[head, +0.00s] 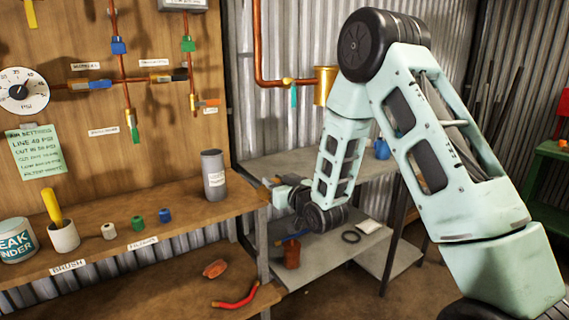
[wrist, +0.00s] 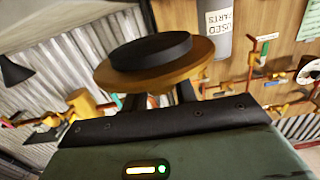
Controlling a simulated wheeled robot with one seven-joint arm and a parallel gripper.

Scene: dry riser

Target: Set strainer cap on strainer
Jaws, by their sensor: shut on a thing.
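In the wrist view, my gripper (wrist: 160,98) is shut on the strainer cap (wrist: 190,66), a round brass-coloured disc with a black raised disc on one face. The cap fills the upper middle of that view. In the head view, my gripper (head: 280,190) is in front of the shelf unit at the board's right end; the cap cannot be made out clearly there. A brass cylinder on the copper pipe, apparently the strainer (head: 324,86), is on the corrugated wall above and right of my gripper, partly behind my arm. It seems to show in the wrist view (wrist: 88,104), apart from the cap.
The wooden bench (head: 135,235) carries a grey used-parts tube (head: 213,175), a brush cup (head: 63,237) and small coloured fittings. Copper pipes with valves and a gauge (head: 22,91) are on the board. The grey shelf (head: 350,165) holds a blue cup (head: 382,149).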

